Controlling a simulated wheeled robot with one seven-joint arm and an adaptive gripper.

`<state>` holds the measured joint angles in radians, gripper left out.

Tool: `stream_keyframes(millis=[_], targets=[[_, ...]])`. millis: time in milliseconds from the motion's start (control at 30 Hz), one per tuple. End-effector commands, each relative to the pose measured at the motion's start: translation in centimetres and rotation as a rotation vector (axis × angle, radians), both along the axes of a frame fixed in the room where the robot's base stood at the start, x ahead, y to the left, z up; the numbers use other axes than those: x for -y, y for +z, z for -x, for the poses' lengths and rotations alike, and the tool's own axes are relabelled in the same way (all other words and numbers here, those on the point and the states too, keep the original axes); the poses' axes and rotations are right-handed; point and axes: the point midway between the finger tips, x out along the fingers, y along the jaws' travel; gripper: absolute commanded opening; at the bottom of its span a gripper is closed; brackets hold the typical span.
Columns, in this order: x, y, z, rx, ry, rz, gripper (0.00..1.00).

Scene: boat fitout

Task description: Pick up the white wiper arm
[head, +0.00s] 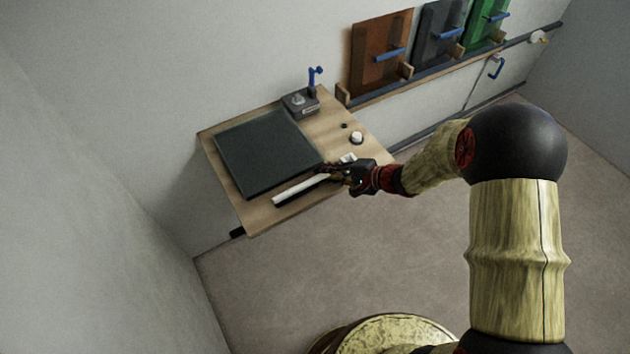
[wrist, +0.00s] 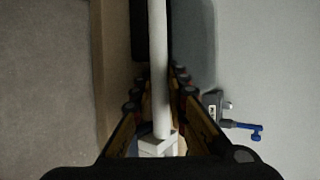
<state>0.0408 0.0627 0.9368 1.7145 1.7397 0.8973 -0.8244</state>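The white wiper arm (head: 300,189) lies along the front edge of the wall-mounted wooden table. It is a slim white bar with a black part at its left end. My gripper (head: 347,174) is at its right end, low over the table. In the wrist view the white arm (wrist: 158,60) runs lengthwise between my two fingers (wrist: 160,85), with a white block at its near end. The fingers stand on either side of the bar and look open, with a narrow dark gap on the right. Contact on the left side is hard to judge.
A dark flat panel (head: 265,152) covers much of the wooden table (head: 250,216). A grey box with a blue lever (head: 300,101) stands at the back, and a white knob (head: 357,138) at the right. Brown, grey and green panels stand on a wall rail. Open floor lies in front.

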Motion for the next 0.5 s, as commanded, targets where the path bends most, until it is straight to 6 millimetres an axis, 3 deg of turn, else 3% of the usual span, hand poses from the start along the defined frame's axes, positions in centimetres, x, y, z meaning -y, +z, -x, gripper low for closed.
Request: stream_keyframes(millis=[200,500], targets=[[0.02,-0.03,0.03,-0.001,0.000,0.001,0.00],[0.00,0.00,0.02,0.000,0.000,0.000,0.00]])
